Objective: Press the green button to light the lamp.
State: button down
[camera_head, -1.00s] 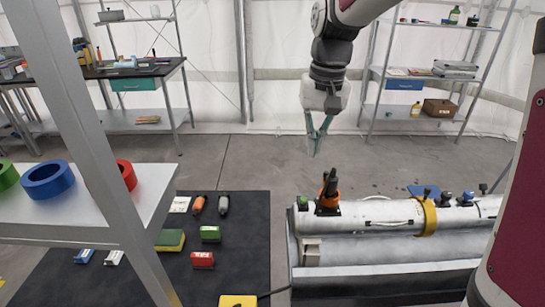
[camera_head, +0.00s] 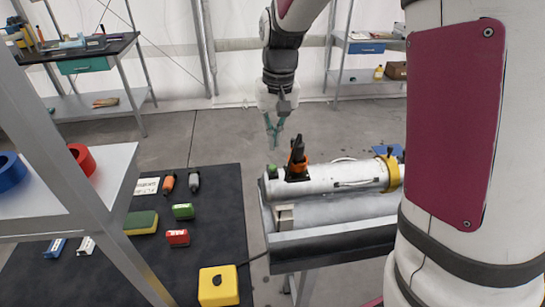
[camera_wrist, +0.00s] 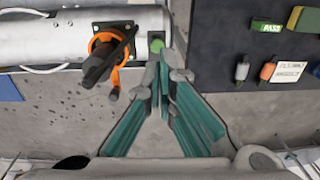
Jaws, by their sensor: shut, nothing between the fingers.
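The green button (camera_head: 272,171) is a small green block on top of the left end of the white cylinder (camera_head: 335,180). It also shows in the wrist view (camera_wrist: 157,44), just beyond my fingertips. My gripper (camera_head: 274,142), with teal fingers, is shut and empty. It points down above the cylinder's left end, apart from the button in the head view. In the wrist view my fingertips (camera_wrist: 163,60) partly overlap the button's near side. A black-and-orange fixture (camera_head: 297,162) stands beside the button on the cylinder. I cannot make out which thing is the lamp.
A yellow box with a black knob (camera_head: 218,286) and a cable sits on the dark mat (camera_head: 215,245), among several small coloured blocks. A shelf with tape rolls (camera_head: 80,158) stands at the left. A yellow band (camera_head: 390,172) circles the cylinder.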

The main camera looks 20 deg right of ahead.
aim_at(272, 168)
jog(key=f, duration=0.7)
jog(key=shift+w+a+p, duration=0.1)
jog(key=shift+a+p, duration=0.1)
jog(key=shift+p, duration=0.15)
jog(key=shift+f+b, duration=0.3)
jog(key=shift+f, duration=0.75)
notch_tip(272, 168, up, 15)
jog(key=p, duration=0.1)
jog(key=shift+s+d+f, duration=0.2)
jog(key=shift+d, duration=0.2)
